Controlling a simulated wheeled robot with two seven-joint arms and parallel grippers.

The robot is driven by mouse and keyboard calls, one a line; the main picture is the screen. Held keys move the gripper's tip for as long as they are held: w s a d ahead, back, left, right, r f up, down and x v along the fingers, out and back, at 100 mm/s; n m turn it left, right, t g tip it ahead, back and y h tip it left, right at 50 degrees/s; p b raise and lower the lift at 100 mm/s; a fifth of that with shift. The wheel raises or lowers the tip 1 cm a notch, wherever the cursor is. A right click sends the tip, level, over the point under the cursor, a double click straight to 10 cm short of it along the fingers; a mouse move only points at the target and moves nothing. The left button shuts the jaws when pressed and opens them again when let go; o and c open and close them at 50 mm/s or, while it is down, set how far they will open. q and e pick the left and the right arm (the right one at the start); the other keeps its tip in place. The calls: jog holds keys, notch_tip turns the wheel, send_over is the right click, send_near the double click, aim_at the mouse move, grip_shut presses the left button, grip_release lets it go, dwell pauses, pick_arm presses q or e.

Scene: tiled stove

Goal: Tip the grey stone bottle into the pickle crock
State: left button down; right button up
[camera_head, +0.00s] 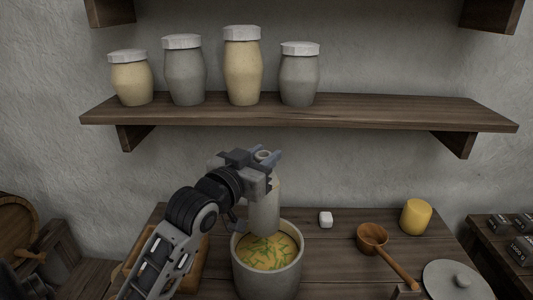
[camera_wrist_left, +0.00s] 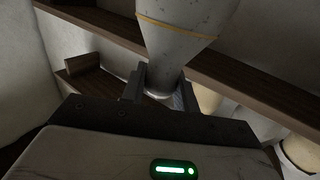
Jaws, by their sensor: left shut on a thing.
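The grey stone bottle (camera_head: 264,208) is in my left gripper (camera_head: 264,158), whose fingers are shut around its narrow neck. It looks roughly upright, mouth up, in the head view. The left wrist view shows its body (camera_wrist_left: 185,28) with a tan band, and the neck between the fingers (camera_wrist_left: 162,92). The pickle crock (camera_head: 267,284) is an open grey pot with yellowish contents and green strips. The bottle's lower end overlaps the crock's far rim in the picture; I cannot tell its height above it. My right gripper is not in view.
Several lidded jars stand on the wall shelf (camera_head: 400,108) above. A wooden box (camera_head: 190,268) is left of the crock, partly behind my arm.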

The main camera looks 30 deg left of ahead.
pick_arm(q)
jog(key=shift+s+r, duration=0.1)
jog(key=shift+r, duration=0.1)
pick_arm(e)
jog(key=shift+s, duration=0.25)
